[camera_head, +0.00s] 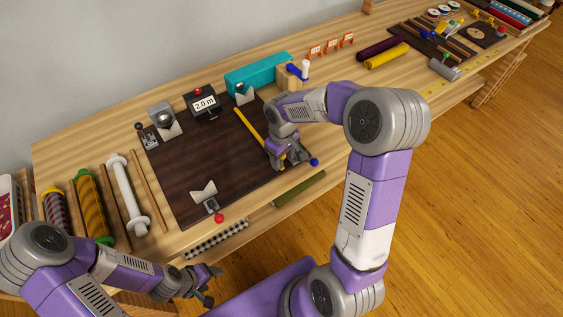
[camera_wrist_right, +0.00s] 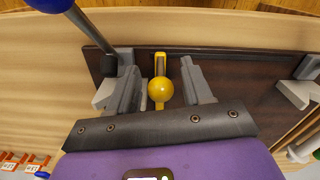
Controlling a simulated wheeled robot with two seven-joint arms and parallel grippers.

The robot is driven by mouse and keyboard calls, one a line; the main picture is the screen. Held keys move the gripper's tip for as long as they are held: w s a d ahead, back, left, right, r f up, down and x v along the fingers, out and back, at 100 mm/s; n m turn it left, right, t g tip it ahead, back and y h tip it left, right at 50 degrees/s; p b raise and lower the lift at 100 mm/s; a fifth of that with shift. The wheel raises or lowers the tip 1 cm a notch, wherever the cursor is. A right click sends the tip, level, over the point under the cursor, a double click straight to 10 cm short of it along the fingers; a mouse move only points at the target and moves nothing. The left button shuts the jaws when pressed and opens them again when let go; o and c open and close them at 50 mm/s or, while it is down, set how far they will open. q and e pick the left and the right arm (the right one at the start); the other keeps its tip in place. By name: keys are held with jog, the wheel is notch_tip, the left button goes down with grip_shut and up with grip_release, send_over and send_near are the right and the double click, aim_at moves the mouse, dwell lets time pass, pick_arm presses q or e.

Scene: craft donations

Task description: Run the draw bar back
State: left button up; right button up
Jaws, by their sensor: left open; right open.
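A yellow bar (camera_head: 250,131) lies on the dark brown board (camera_head: 205,160) in the head view, and its near end is hidden by my right gripper (camera_head: 291,158). In the right wrist view a round yellow knob (camera_wrist_right: 160,89) sits on a yellow bar piece (camera_wrist_right: 160,64). The open fingers of my right gripper (camera_wrist_right: 159,72) stand on either side of the knob, with gaps showing on both sides. My left gripper (camera_head: 207,286) is open and empty, low in front of the table edge.
A blue-knobbed lever (camera_head: 314,162) stands close beside my right gripper; its grey rod (camera_wrist_right: 86,27) shows in the wrist view. A red-knobbed clamp (camera_head: 217,215) is at the board's front. A 2.0 m counter (camera_head: 203,104) and teal block (camera_head: 257,74) stand behind.

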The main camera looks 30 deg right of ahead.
jog(key=shift+f, duration=1.4)
jog(key=shift+w, duration=0.1)
grip_shut()
